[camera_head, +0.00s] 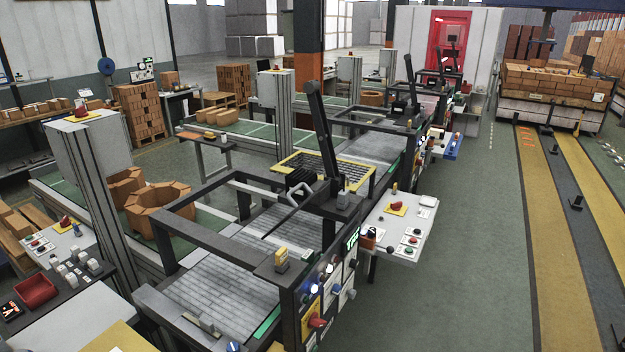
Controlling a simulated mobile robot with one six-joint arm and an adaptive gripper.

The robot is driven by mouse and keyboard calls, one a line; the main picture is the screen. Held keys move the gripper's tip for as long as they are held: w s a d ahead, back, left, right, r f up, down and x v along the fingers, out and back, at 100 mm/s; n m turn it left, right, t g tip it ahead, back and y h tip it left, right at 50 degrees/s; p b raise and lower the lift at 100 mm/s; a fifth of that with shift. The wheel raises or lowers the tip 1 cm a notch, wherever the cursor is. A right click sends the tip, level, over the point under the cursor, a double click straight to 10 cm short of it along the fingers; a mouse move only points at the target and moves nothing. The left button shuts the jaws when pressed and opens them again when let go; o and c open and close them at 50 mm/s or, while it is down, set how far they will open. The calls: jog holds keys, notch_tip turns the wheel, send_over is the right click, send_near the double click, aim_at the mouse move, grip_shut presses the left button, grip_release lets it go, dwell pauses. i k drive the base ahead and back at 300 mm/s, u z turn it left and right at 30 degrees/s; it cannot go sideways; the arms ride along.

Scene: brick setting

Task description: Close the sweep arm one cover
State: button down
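The nearest machine has a dark frame around a grey slatted bed (225,285). A long black arm (322,130) stands up steeply from a grey block on its far right corner, leaning slightly left at the top. A black ribbed part and a pale bent handle (292,196) sit beside its foot. A yellow-edged grid panel (305,165) lies about level just behind. I cannot tell which of these parts is the sweep arm one cover, or whether it is open. A similar black arm (411,78) stands raised on the machine behind. My gripper is not in view.
A white control table (410,215) with buttons juts from the machine's right side. A red knob (317,322) and lit buttons are on the near side panel. A grey column (95,190) stands at left. The green floor (460,270) at right is clear, beside yellow lanes (548,230).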

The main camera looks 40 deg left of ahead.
aim_at(292, 202)
jog(key=u, duration=0.5)
jog(key=i, duration=0.95)
jog(key=u, duration=0.7)
jog(key=k, duration=0.9)
jog(key=u, duration=0.15)
jog(key=i, duration=0.7)
jog(key=z, duration=0.05)
